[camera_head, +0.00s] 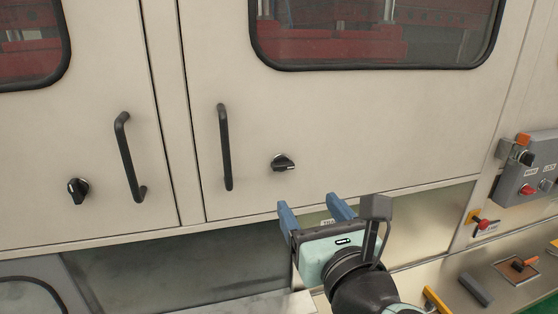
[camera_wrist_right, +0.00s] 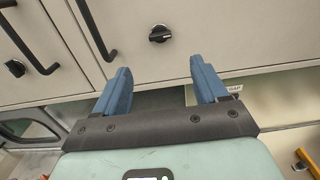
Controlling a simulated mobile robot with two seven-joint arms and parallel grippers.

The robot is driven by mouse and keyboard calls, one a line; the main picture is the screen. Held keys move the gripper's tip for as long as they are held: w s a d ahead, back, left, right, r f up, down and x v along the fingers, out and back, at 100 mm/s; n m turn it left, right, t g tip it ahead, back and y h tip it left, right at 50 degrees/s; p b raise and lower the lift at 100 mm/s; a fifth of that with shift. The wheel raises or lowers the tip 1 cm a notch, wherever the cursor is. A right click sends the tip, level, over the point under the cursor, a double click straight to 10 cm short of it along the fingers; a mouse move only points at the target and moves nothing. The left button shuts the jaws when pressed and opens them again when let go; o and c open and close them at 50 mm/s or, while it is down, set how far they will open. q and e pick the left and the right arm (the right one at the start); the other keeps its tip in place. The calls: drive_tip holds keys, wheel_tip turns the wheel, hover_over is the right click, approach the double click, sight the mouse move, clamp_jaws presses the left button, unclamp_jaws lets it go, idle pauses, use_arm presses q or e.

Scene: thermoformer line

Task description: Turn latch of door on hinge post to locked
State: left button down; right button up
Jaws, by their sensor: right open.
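Two cream doors stand side by side in the head view, each with a black bar handle and a black rotary latch. The right door (camera_head: 370,130) has its latch (camera_head: 283,162) right of its handle (camera_head: 225,147); this latch's grip lies roughly level. The left door (camera_head: 90,130) has its latch (camera_head: 78,189) with the grip nearer upright. My right gripper (camera_head: 312,207) is open and empty, below and a little right of the right door's latch, apart from it. In the right wrist view that latch (camera_wrist_right: 159,33) shows beyond and between the blue fingers. My left gripper is out of view.
A grey control box (camera_head: 530,180) with a red button is at the right. A red rotary switch (camera_head: 484,224) is on the panel below it. Loose items lie on the ledge (camera_head: 510,290) at lower right. The door fronts around the latch are clear.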

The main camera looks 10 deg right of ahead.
sight(284, 168)
drive_tip(key=w, duration=0.8)
drive_tip(key=w+p, duration=0.1)
drive_tip(key=w, duration=0.3)
drive_tip(key=shift+w+a, duration=0.25)
drive_tip(key=shift+w, duration=0.15)
drive_tip(key=shift+c, duration=0.3)
drive_tip(key=c, duration=1)
